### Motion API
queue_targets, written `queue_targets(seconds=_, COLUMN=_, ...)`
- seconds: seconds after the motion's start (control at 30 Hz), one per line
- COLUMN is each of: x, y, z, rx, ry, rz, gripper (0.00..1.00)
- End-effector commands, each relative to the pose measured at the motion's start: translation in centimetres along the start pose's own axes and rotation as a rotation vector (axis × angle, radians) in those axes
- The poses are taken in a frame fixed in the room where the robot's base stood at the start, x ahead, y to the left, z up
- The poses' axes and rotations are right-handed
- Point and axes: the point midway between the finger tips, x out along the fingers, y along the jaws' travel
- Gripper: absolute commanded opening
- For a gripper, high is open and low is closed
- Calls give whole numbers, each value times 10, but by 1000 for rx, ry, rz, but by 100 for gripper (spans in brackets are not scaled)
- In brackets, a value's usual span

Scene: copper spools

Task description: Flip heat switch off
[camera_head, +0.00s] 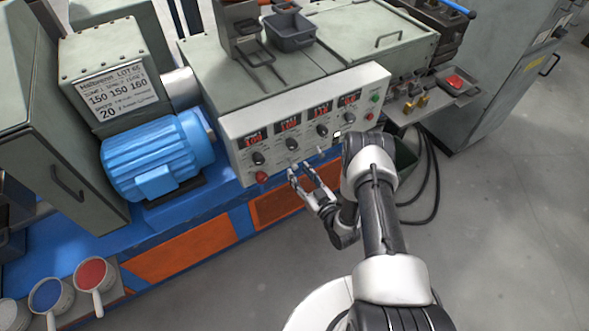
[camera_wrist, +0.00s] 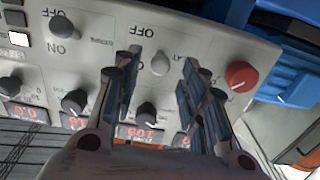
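The heat switch, a grey-white toggle (camera_wrist: 160,62), shows in the wrist view between my fingertips, beside a partly hidden label ending in "AT". My gripper (camera_wrist: 160,70) is open and empty, one finger on each side of the switch, with no clear contact. In the head view my gripper (camera_head: 300,169) is at the lower edge of the grey control panel (camera_head: 240,126).
A second toggle (camera_wrist: 63,27) sits left in the wrist view. A red knob (camera_wrist: 241,76) is close right of my fingers. Black dials (camera_wrist: 145,114) and red displays (camera_head: 288,124) are nearby. A blue motor (camera_head: 155,158) stands left of the panel. The floor at right is open.

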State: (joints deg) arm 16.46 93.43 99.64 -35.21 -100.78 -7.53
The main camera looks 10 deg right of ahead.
Motion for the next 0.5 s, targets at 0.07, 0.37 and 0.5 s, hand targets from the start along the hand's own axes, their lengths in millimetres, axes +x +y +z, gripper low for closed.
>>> queue_targets(seconds=0.07, x=15, y=-1, z=1, rx=-1, ry=3, rz=-3, gripper=39)
queue_targets(seconds=0.37, x=40, y=0, z=0, rx=0, ry=-1, rz=1, gripper=39)
queue_targets(seconds=0.5, x=41, y=0, z=0, rx=1, ry=-1, rz=1, gripper=39)
